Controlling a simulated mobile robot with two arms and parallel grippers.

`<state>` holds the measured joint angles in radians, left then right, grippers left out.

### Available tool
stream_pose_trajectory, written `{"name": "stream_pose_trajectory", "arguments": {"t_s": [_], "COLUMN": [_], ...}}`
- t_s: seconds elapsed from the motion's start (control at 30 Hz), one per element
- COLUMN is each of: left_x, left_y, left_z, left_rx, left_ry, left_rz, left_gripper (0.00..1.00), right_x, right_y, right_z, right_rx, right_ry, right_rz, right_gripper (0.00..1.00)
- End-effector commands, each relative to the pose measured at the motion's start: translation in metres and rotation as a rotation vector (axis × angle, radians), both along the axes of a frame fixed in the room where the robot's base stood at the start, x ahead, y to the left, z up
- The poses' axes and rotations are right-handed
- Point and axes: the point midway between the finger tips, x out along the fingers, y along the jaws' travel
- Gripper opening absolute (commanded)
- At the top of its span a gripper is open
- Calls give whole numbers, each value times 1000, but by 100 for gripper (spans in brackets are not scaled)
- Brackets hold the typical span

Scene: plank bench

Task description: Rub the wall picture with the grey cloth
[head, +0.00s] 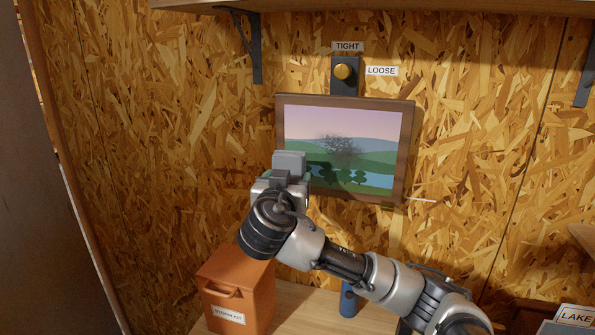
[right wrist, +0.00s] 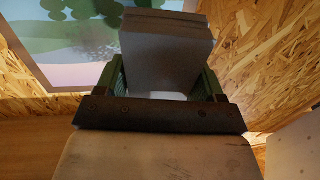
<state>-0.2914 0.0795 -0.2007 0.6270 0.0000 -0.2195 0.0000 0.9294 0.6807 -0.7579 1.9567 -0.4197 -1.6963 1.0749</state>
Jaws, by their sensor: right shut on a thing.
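The wall picture (head: 345,125), a landscape in a brown wooden frame, hangs on the board wall. A dark speckled patch (head: 340,149) shows near its middle. My right gripper (head: 284,180) is shut on the grey cloth (head: 289,161), a folded block, in front of the picture's lower left corner. In the right wrist view the cloth (right wrist: 166,50) sits between the green fingers, with part of the picture (right wrist: 75,45) behind it at left. I cannot tell whether the cloth touches the picture. My left gripper is not in view.
An orange box (head: 234,290) stands on the bench (head: 290,308) below, near a blue object (head: 348,300). A shelf bracket (head: 247,45) is at upper left.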

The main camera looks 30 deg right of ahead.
Motion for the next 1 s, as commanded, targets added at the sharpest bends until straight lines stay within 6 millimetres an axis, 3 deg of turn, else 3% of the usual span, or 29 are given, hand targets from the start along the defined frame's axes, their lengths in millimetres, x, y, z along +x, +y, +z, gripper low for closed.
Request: {"name": "stream_pose_trajectory", "arguments": {"t_s": [0.1, 0.3, 1.0], "left_x": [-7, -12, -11], "left_y": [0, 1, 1], "left_z": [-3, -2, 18], "left_rx": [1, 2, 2], "left_ry": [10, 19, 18], "left_rz": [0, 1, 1], "left_gripper": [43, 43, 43], "right_x": [-3, -4, 32], "right_y": [-13, -23, -65], "right_z": [18, 30, 29], "right_rx": [-56, -94, -93], "right_ry": [-60, -90, -88], "right_rz": [-85, -139, -137], "right_gripper": [50, 50, 50]}}
